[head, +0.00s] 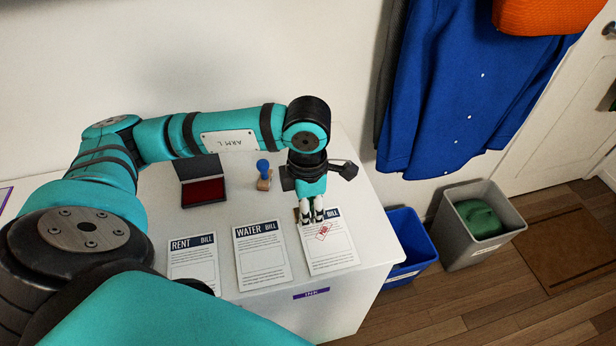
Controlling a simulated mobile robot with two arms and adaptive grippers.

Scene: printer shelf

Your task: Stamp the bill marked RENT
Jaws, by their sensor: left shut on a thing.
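The RENT bill (194,262) lies at the left of a row of three bills on the white table; its lower edge is hidden by my arm. The WATER bill (262,258) lies in the middle, with an empty box. The right bill (338,253) bears a red mark, and its title is mostly hidden. My left gripper (311,217) points down over the top of the right bill, shut on a small brownish stamp-like thing, mostly hidden by the fingers. A stamp with a blue knob (263,165) stands behind the bills. An open red ink pad (203,190) lies left of it.
The white table (225,221) has free room between the ink pad and the bills. An INK label (311,293) is on its front edge. A blue bin (407,238) and a grey bin (479,248) stand on the floor to the right. Coats (455,90) hang above.

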